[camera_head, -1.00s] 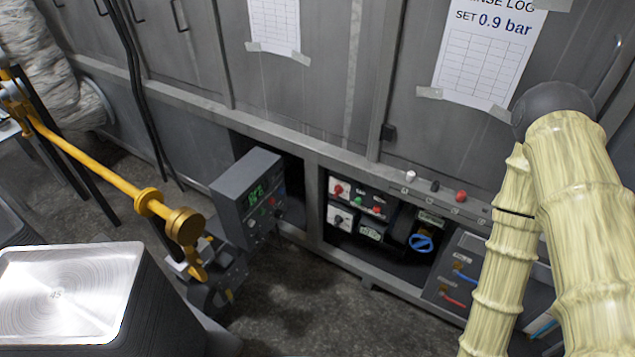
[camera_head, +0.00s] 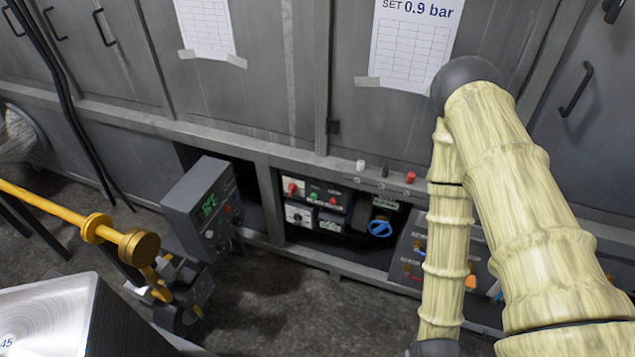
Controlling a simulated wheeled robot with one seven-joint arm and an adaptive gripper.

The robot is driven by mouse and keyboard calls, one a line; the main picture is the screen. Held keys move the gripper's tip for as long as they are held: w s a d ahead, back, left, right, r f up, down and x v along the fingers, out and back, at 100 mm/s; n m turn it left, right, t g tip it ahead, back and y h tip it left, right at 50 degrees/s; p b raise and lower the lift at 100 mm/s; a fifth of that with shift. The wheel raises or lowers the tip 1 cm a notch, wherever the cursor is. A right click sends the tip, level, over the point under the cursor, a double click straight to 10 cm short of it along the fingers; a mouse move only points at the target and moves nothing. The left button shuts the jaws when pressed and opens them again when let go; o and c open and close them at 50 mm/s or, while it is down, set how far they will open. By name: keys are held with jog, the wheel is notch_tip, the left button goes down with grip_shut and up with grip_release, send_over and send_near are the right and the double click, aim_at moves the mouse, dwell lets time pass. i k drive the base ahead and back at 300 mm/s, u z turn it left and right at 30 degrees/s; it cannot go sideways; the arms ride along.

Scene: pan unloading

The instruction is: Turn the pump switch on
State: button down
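A dark control panel (camera_head: 330,188) sits in a recess of the grey cabinet. It carries a red knob (camera_head: 291,187) on a white plate, a green button (camera_head: 313,197), a red button (camera_head: 333,201), and a dark knob (camera_head: 298,215) on a second white plate below. Their labels are too small to read, so I cannot tell which control is the pump switch or how it is set. My arm, in a pale ribbed cover, reaches down on the right, apart from this panel in the picture. My gripper is not in view.
A blue handwheel (camera_head: 381,229) is right of the panel. A ledge above bears white, black and red buttons (camera_head: 410,177). A yellow pipe (camera_head: 60,209) and metal block (camera_head: 50,310) are at lower left. Floor between is clear.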

aim_at(292, 188)
jog(key=u, duration=0.5)
jog(key=k, duration=0.6)
jog(key=u, duration=0.65)
jog(key=i, duration=1.05)
jog(key=z, duration=0.7)
